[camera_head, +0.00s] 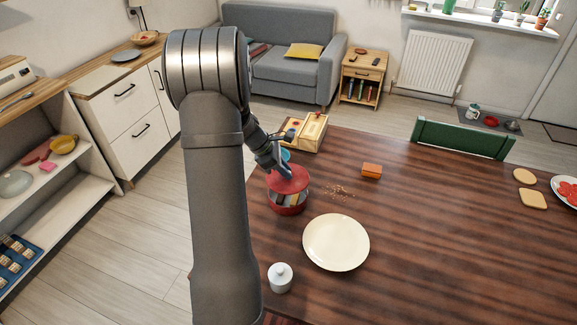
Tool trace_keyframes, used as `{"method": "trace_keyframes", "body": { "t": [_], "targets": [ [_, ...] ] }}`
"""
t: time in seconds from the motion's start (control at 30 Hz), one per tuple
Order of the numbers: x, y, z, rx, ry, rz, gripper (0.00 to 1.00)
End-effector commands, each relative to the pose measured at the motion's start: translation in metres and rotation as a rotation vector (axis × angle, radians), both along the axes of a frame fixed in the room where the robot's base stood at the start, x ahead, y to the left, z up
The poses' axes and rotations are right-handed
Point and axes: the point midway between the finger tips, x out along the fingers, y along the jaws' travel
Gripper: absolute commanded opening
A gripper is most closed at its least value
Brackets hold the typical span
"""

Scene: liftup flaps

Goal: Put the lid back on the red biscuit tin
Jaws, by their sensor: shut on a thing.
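The red biscuit tin (287,209) stands on the dark wooden table, near its left edge. Its round red lid (292,181) is over the tin's top, roughly level. A pale, striped band shows between the lid and the tin's lower red part; I cannot tell whether it is the tin's side or its contents. My gripper (284,172) comes down from the upper left and is shut on the lid near its middle. The fingertips are small and partly hidden. I cannot tell whether the lid touches the rim.
A cream plate (336,243) and a white lidded pot (280,278) stand in front of the tin. Crumbs (340,191) and an orange block (372,171) lie to its right. A wooden box (309,132) and a blue item (286,155) are behind it. The table's right middle is clear.

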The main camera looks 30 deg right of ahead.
Motion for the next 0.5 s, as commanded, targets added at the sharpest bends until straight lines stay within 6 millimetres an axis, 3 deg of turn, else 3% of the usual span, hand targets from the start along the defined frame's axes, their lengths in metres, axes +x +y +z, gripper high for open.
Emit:
{"method": "trace_keyframes", "body": {
  "t": [0.5],
  "targets": [
    [0.000, 0.000, -0.046, 0.001, 0.000, 0.001, 0.00]
  ]
}}
